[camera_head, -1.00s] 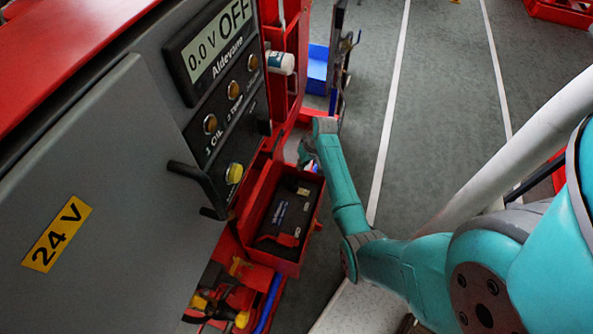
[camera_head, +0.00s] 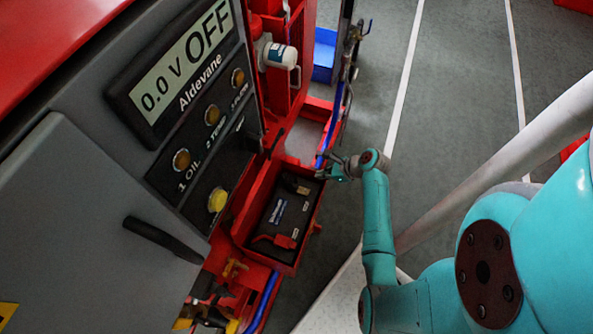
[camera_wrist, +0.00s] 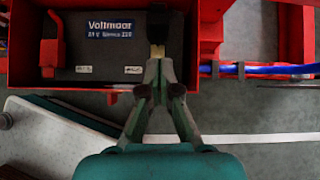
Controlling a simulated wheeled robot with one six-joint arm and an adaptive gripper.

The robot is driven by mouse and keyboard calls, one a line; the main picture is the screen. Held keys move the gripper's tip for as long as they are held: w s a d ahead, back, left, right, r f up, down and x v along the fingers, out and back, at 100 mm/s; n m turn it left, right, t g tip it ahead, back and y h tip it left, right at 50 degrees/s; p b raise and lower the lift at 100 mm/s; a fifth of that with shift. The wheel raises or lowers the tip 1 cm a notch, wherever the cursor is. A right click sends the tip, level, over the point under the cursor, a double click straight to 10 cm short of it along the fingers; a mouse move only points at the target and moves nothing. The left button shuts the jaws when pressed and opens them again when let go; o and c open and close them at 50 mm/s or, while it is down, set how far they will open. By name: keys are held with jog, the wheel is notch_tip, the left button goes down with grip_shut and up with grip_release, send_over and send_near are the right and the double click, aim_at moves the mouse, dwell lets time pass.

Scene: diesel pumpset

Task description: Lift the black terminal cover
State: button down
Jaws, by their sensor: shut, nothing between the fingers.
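The battery (camera_head: 283,216) sits in a red tray, with a dark top and a "Voltmaar" label in the wrist view (camera_wrist: 105,45). The black terminal cover (camera_wrist: 157,22) stands at the battery's right end in the wrist view, with a brass-coloured part (camera_wrist: 157,51) just below it. In the head view the cover area (camera_head: 299,184) is small and dark. My gripper (camera_head: 326,172) is beside the tray's upper right corner. In the wrist view its fingers (camera_wrist: 158,66) are together and empty, pointing at the brass part. Whether they touch it I cannot tell.
A red terminal cover (camera_wrist: 53,50) is at the battery's other end. The red tray wall (camera_wrist: 100,86) borders it. A blue hose (camera_wrist: 270,69) runs to the right. The grey control panel (camera_head: 200,120) stands left; open floor (camera_head: 400,190) lies right.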

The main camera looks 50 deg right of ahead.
aim_at(288, 175)
jog(key=shift+m, duration=0.4)
jog(key=x, duration=0.9)
jog(key=shift+w+f, duration=0.25)
jog(key=shift+w, duration=0.05)
jog(key=w, duration=0.2)
jog(key=w+a, duration=0.1)
jog(key=shift+f, duration=0.3)
jog(key=shift+w+a, duration=0.15)
jog(key=shift+w, duration=0.25)
jog(key=shift+w+a+f, duration=0.15)
jog(key=shift+w+a, duration=0.15)
jog(key=shift+w, duration=0.5)
jog(key=shift+s, duration=0.15)
